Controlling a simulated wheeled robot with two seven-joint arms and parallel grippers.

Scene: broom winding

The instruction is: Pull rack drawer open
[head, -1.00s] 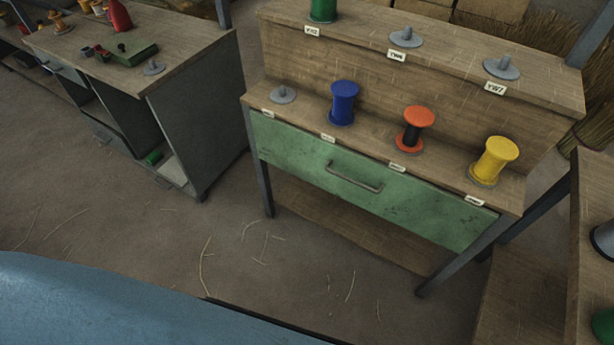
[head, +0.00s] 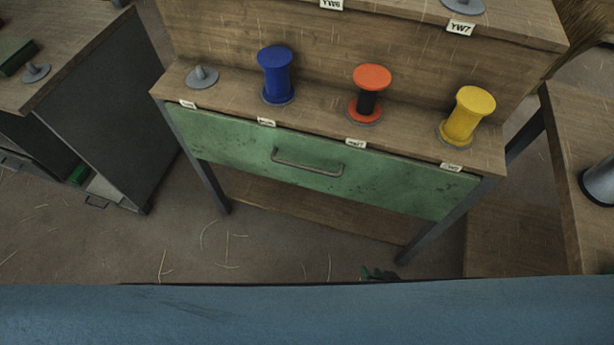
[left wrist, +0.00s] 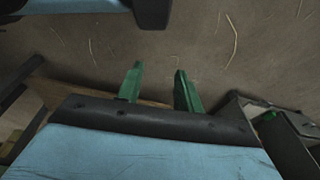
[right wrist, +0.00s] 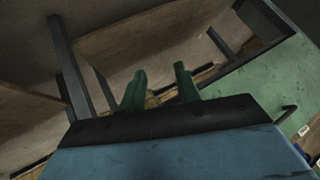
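The rack drawer (head: 215,143) is a green, worn front under the rack's lower shelf, and it looks shut. Its grey bar handle (head: 307,168) sits at the middle of the front, with nothing touching it. My right gripper (head: 375,272) shows only as small green fingertips low in the head view, below and in front of the drawer. In the right wrist view its fingers (right wrist: 159,82) are apart and empty, and the green drawer front (right wrist: 262,85) is at the right. My left gripper (left wrist: 157,78) is open and empty over the floor, outside the head view.
Blue (head: 275,74), orange-and-black (head: 369,94) and yellow (head: 467,116) spools stand on the rack's lower shelf, beside an empty peg (head: 201,77). A grey cabinet (head: 113,130) stands left, a wooden bench (head: 575,235) right. Floor (head: 262,243) with straw lies in front.

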